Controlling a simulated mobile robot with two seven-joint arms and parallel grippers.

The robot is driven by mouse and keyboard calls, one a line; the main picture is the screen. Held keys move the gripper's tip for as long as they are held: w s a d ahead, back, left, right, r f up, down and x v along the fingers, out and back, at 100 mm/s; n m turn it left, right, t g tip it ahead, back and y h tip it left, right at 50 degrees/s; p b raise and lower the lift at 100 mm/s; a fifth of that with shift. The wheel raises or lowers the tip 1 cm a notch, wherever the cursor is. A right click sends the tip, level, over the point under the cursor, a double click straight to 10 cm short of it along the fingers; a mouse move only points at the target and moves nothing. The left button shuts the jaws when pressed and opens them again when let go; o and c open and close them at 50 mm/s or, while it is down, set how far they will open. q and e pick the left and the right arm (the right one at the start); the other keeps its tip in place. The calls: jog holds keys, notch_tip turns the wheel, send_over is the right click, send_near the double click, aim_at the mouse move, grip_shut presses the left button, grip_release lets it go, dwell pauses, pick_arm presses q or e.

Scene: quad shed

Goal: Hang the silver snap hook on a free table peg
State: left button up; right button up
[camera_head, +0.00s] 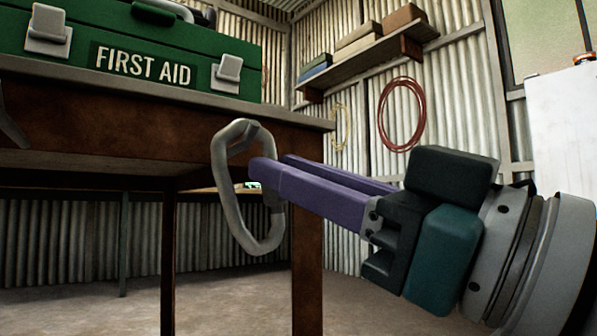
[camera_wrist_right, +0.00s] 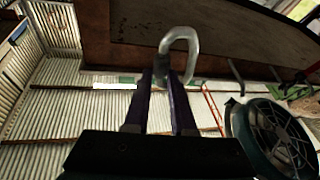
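The silver snap hook (camera_head: 222,190) is a grey oval ring, upright and slightly tilted, in front of the table's right end in the head view. It also shows at the fingertips in the right wrist view (camera_wrist_right: 194,48). My right gripper (camera_head: 268,172) has purple fingers closed around the hook's right side, with a narrow gap between them. The wooden table (camera_head: 240,122) is behind the hook. The hook's gripped part is hidden. My left gripper is not in view.
A green first aid box (camera_head: 140,42) stands on the table. A wall shelf (camera_head: 375,58) with boxes and a red coil (camera_head: 383,118) are at the back. A round fan-like thing (camera_wrist_right: 272,140) shows in the wrist view. The floor below the table is open.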

jog(key=o, duration=0.5)
